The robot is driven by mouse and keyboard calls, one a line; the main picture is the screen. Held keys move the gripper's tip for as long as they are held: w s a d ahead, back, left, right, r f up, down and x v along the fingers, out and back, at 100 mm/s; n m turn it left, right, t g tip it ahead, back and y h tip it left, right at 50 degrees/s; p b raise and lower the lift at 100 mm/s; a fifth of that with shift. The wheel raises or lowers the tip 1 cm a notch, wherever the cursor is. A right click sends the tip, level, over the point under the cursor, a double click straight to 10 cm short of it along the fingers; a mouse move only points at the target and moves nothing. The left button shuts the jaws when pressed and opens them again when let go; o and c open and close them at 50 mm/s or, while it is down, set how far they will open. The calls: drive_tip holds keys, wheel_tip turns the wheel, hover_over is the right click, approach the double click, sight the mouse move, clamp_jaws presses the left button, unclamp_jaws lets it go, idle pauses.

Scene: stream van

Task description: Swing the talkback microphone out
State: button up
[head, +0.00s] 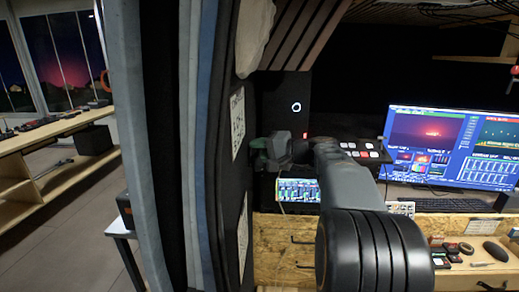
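I cannot pick out the talkback microphone for certain in the head view. A small red-topped object (514,76) on a dark stalk shows at the right edge, cut off by the frame; I cannot tell what it is. My gripper (268,157) is at the far end of my grey arm, near the middle, in front of a dark panel. It is small, dim and partly hidden by my own wrist, so its fingers and anything between them are unclear.
A dark partition with hanging grey and blue strips (205,150) stands close on the left. A lit monitor (440,140), a button panel (362,152) and a small screen (298,190) are at the desk. A wooden bench (50,135) is far left, with open floor before it.

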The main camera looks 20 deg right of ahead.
drive_tip(key=shift+c, duration=0.3)
clamp_jaws()
idle(0.3)
